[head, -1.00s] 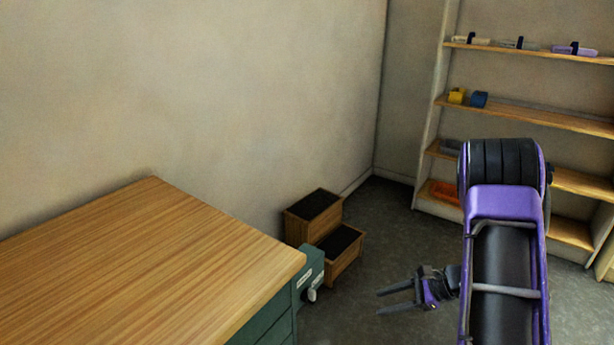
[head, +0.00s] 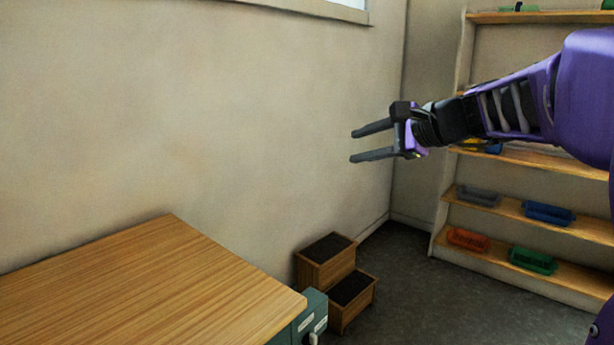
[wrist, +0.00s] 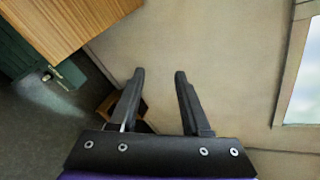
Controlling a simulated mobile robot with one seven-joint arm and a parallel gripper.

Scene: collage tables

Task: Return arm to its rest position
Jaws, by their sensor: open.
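My gripper (head: 356,144) is at the end of my purple and black arm, raised in front of the wall in the head view. Its two dark fingers point left, apart, with nothing between them. In the wrist view my gripper (wrist: 159,74) also shows open and empty, with bare wall behind the fingers. My arm reaches in from the right side of the head view, in front of the shelves.
A wooden-topped table (head: 150,295) with a green cabinet body (head: 312,318) stands at lower left. A two-step wooden stool (head: 327,262) sits by the wall. Shelves (head: 500,206) with coloured bins are at right. Open floor (head: 420,300) lies between.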

